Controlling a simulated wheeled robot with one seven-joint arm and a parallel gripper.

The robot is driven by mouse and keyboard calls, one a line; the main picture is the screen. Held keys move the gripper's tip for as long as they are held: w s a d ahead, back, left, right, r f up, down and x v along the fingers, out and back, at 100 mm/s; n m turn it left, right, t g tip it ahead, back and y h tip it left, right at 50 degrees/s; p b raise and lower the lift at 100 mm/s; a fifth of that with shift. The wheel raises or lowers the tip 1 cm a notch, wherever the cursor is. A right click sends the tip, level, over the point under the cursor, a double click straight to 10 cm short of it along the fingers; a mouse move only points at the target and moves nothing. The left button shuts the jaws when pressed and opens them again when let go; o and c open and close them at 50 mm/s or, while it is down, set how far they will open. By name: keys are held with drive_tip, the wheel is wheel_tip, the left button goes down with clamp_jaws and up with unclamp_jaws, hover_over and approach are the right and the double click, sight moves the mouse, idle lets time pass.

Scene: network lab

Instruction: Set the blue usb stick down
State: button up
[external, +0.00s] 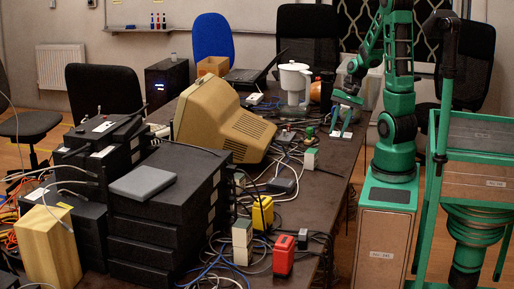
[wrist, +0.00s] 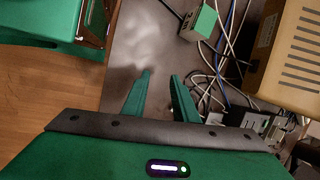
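My gripper (external: 341,131) is over the far right part of the dark table (external: 334,187), near its right edge. In the wrist view my gripper (wrist: 159,76) has its two green fingers apart, with only bare tabletop showing between them. I cannot make out a blue usb stick in either view. It may be hidden or too small to tell. Whether the fingertips touch the table cannot be told.
A beige monitor (external: 215,118), a green-topped small box (wrist: 199,22) and tangled cables lie beside my gripper. A white jug (external: 293,83) stands farther back. Black stacked boxes (external: 165,205) and a red adapter (external: 283,255) fill the near side. Tabletop (wrist: 145,45) ahead of the fingers is clear.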

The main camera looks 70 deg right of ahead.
drive_tip(key=s+a+r+n+g+h, duration=0.2)
drive_tip(key=s+a+r+n, duration=0.3)
drive_tip(key=s+r+n, duration=0.3)
drive_tip(key=shift+s+a+r+n+g+h, duration=0.2)
drive_tip(key=shift+r+n+g+h, duration=0.25)
drive_tip(key=shift+r+n, duration=0.4)
